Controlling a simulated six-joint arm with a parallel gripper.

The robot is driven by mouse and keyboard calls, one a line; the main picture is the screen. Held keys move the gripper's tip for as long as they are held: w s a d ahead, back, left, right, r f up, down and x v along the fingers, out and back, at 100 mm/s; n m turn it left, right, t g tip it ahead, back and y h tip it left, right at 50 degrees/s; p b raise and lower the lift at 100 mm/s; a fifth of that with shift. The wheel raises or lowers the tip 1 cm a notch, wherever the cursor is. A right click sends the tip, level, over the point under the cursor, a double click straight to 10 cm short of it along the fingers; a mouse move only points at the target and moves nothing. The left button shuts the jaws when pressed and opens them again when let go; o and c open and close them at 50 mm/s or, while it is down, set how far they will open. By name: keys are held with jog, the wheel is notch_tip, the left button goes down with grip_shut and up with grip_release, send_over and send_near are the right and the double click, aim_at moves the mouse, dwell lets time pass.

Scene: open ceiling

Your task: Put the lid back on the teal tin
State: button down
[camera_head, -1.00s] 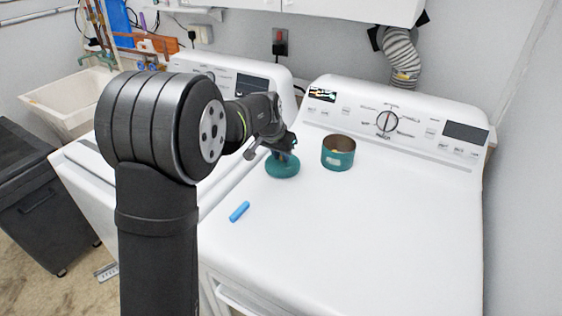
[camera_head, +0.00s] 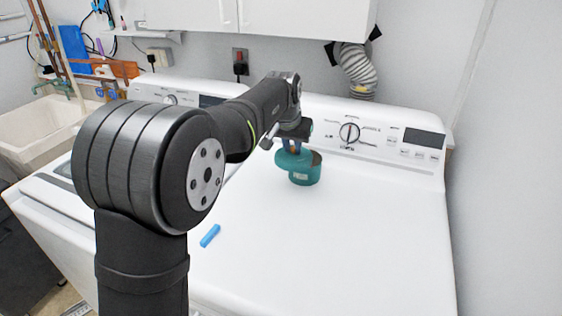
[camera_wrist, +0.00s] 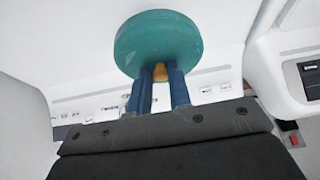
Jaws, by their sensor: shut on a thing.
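The teal tin (camera_head: 305,177) stands upright on the white machine top, near the control panel. Its dark open mouth shows at the right of its top. The round teal lid (camera_head: 290,162) is above the tin's left part in the head view and overlaps it in the picture. I cannot tell whether they touch. My gripper (camera_head: 291,147) is shut on the lid's small tan knob (camera_wrist: 160,73). In the wrist view the blue fingers grip either side of the knob, and the lid (camera_wrist: 158,40) fills the top middle. The tin is not visible there.
A blue stick-like object (camera_head: 210,235) lies on the machine top (camera_head: 350,250) at the front left. The control panel (camera_head: 375,138) rises close behind the tin. The surface to the right and front is clear. A sink (camera_head: 40,135) is at the far left.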

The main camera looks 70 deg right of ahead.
jog(key=s+d+r, duration=0.2)
jog(key=d, duration=0.5)
notch_tip(320, 180, down, 6)
jog(key=shift+w+d+f, duration=0.15)
jog(key=shift+w, duration=0.05)
dwell(0.3)
jog(key=shift+f, duration=0.15)
dwell(1.9)
jog(key=c, duration=0.8)
grip_release()
jog(key=shift+o, duration=0.2)
notch_tip(320, 180, up, 7)
dwell(0.6)
